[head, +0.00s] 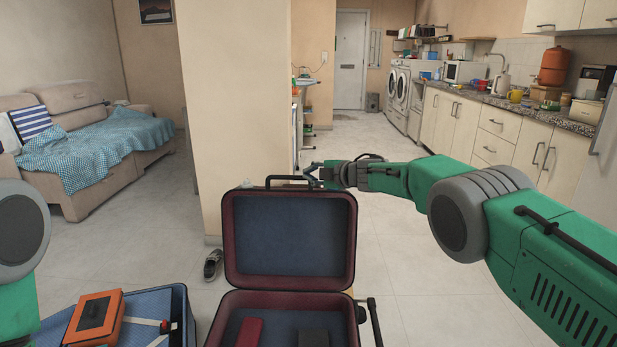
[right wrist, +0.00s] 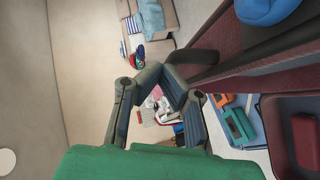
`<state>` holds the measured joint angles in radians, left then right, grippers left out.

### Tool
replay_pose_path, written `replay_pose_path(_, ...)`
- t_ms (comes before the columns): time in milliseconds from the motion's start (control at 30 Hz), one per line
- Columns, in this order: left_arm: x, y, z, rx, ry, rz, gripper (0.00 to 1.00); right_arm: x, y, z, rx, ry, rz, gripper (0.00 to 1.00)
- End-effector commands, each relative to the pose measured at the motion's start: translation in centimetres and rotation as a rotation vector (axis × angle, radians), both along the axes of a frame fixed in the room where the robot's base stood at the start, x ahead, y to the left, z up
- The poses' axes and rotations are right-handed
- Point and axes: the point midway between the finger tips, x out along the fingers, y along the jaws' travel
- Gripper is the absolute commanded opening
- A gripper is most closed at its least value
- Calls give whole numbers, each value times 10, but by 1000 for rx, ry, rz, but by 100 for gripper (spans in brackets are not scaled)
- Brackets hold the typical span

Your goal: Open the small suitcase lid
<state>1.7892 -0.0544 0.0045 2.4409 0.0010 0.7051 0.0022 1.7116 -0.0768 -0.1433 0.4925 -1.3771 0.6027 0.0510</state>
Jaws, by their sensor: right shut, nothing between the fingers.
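The small suitcase is dark red with a blue-grey lining. In the head view its lid (head: 290,238) stands open, roughly upright, above the base (head: 225,322). A dark handle (head: 290,180) is on the lid's top edge. My right gripper (head: 312,172) is at the lid's upper right corner, shut and empty. I cannot tell whether it touches the lid. In the right wrist view the fingers (right wrist: 163,74) are bent together beside the dark red lid (right wrist: 262,62); the base (right wrist: 290,105) shows at the right. My left gripper is out of view.
Inside the base lies a red item (head: 250,331) and a dark one (head: 313,336). A blue case (head: 178,300) holding an orange box (head: 95,316) stands at the left. A shoe (head: 213,264) lies near the wall corner (head: 237,100). Floor right of the suitcase is clear.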

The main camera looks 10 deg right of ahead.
Motion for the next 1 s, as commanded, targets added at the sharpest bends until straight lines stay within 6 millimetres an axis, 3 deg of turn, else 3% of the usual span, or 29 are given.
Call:
replay_pose_path(467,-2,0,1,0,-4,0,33,-5,-8,3,1,2,-5,0)
replay_pose_path(733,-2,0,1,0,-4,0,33,-27,-19,10,4,3,-2,0)
replay_pose_path(1000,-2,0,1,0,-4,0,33,-57,-44,20,1,3,-2,0)
